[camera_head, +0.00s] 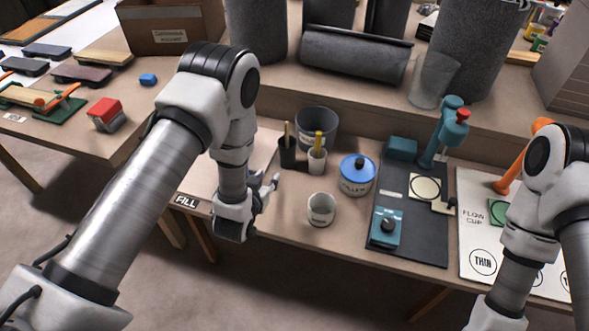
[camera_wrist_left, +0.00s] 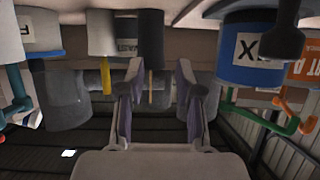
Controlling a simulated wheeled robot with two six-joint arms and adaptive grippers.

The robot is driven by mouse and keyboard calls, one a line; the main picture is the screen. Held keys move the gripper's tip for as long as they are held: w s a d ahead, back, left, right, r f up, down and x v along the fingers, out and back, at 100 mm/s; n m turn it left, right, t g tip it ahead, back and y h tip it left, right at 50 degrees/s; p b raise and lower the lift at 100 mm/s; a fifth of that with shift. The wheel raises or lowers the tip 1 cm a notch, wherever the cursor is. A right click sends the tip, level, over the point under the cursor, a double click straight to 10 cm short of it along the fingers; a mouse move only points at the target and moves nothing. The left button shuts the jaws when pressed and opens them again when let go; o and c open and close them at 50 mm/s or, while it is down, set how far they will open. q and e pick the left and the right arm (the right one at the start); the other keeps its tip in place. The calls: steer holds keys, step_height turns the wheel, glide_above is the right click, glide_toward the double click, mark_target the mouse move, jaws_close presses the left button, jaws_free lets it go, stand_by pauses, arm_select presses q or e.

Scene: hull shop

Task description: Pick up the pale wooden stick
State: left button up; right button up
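A pale tan stick (camera_head: 287,131) stands upright in a small dark cup (camera_head: 287,154) on the bench in the head view. A yellower stick (camera_head: 318,141) stands in a light cup (camera_head: 317,160) just right of it. My left gripper (camera_head: 268,187) is low over the bench, in front and slightly left of the dark cup, apart from both sticks. In the left wrist view, which looks upside down, its fingers (camera_wrist_left: 160,95) are spread with nothing held. My right gripper is out of view.
A dark grey pot (camera_head: 316,124) stands behind the cups. A white cup (camera_head: 321,209) and blue-lidded filler can (camera_head: 357,174) stand to the right. A dark mat (camera_head: 415,235) with teal tools lies farther right. Grey rolls (camera_head: 355,54) line the raised shelf behind.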

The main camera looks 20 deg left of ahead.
mark_target(286, 136)
arm_select(q)
steer(key=w+r+t, duration=0.1)
steer(key=w, duration=0.3)
steer(key=w+d+r+t+b, duration=0.1)
steer(key=w+t, duration=0.1)
steer(key=w, duration=0.3)
steer(key=w+r+t, duration=0.1)
steer(key=w+r, duration=0.1)
steer(key=w, duration=0.3)
steer(key=shift+d+r+t+h, duration=0.1)
steer(key=shift+d+t+h, duration=0.2)
steer(key=shift+t, duration=0.1)
jaws_close()
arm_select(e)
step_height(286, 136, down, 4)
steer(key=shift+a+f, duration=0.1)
